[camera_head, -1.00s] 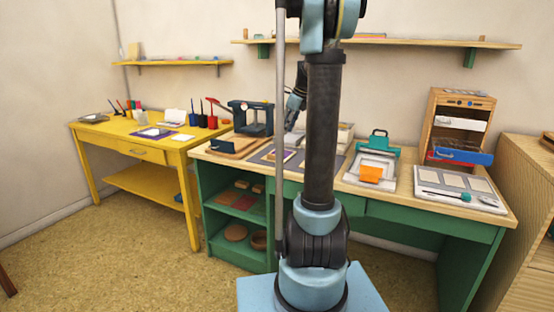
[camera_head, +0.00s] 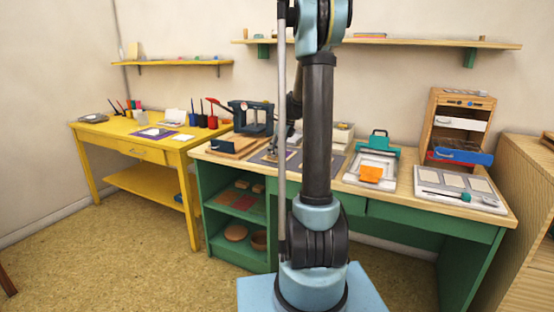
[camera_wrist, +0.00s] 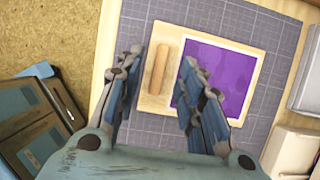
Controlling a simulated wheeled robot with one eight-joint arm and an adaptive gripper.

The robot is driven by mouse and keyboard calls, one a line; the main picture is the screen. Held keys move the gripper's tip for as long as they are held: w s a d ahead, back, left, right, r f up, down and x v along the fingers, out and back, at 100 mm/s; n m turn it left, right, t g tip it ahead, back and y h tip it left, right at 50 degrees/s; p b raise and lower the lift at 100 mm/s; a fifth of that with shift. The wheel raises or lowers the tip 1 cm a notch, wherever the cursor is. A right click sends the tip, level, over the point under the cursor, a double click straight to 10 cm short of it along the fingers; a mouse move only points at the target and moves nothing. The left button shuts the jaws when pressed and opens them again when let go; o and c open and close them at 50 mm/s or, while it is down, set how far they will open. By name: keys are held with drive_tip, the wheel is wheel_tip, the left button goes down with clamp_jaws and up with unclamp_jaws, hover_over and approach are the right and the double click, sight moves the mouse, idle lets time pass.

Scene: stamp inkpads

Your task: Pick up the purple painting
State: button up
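The purple painting (camera_wrist: 218,78) is a flat purple square on a pale wooden board, seen in the wrist view. A rounded wooden handle (camera_wrist: 157,67) stands on the board's left part. My gripper (camera_wrist: 160,57) is open, with its fingers above and on either side of the handle in the picture. The right finger covers part of the painting's left edge. I cannot tell the height left between fingertips and handle. In the head view, my arm column hides much of this spot and the painting is not clear.
A grey gridded cutting mat (camera_wrist: 278,45) lies under the board. The green workbench (camera_head: 235,212) also holds a dark blue press (camera_head: 250,118), a teal-clamped frame (camera_head: 375,160) and a tray of grey pads (camera_head: 460,188). A yellow table (camera_head: 120,130) stands at the left.

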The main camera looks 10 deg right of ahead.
drive_tip(key=shift+x, duration=0.85)
clamp_jaws()
